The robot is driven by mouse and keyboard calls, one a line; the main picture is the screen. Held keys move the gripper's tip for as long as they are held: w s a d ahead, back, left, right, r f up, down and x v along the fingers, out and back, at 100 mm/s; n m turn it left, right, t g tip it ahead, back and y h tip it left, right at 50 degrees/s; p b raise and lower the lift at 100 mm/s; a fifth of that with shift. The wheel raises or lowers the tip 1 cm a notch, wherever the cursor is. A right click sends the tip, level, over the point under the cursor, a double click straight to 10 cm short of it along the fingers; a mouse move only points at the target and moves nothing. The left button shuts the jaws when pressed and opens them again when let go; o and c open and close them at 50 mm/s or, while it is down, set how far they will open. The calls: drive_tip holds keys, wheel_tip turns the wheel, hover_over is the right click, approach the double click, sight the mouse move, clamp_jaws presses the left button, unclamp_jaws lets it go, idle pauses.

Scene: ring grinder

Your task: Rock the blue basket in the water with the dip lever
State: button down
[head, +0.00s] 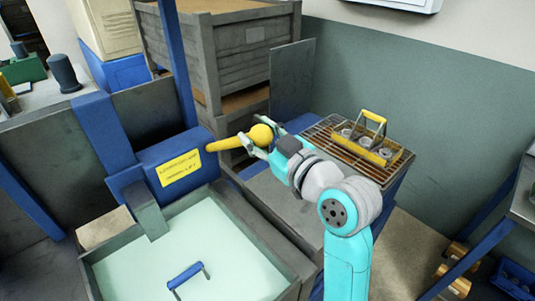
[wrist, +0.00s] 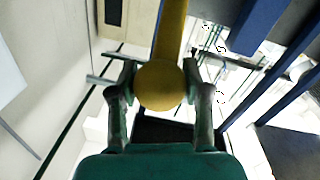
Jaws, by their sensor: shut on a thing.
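The dip lever (head: 228,143) is a yellow rod with a round yellow knob, joined to a blue housing (head: 170,160) with a yellow label. My gripper (head: 262,142) is shut on the knob; the wrist view shows the yellow knob (wrist: 160,86) between its two fingers. The blue basket shows only as a blue handle (head: 185,274) standing out of the pale green water (head: 215,240) in the tank. The rest of the basket is hidden under the water.
A wire rack (head: 335,150) to the right of the tank holds a yellow-handled basket (head: 365,150) with several grey rings. Stacked wooden crates (head: 230,50) stand behind. A grey table (head: 525,195) stands at the right edge.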

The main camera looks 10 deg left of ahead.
drive_tip(key=shift+w+a+r, duration=0.2)
drive_tip(key=shift+a+r, duration=0.05)
drive_tip(key=shift+r, duration=0.4)
drive_tip(key=c, duration=0.5)
unclamp_jaws()
drive_tip(key=shift+f, duration=0.1)
drive_tip(key=shift+s+d, duration=0.2)
drive_tip(key=shift+d, duration=0.05)
drive_tip(key=v, duration=1.1)
drive_tip(key=shift+s+d, duration=0.1)
drive_tip(key=shift+s, duration=0.1)
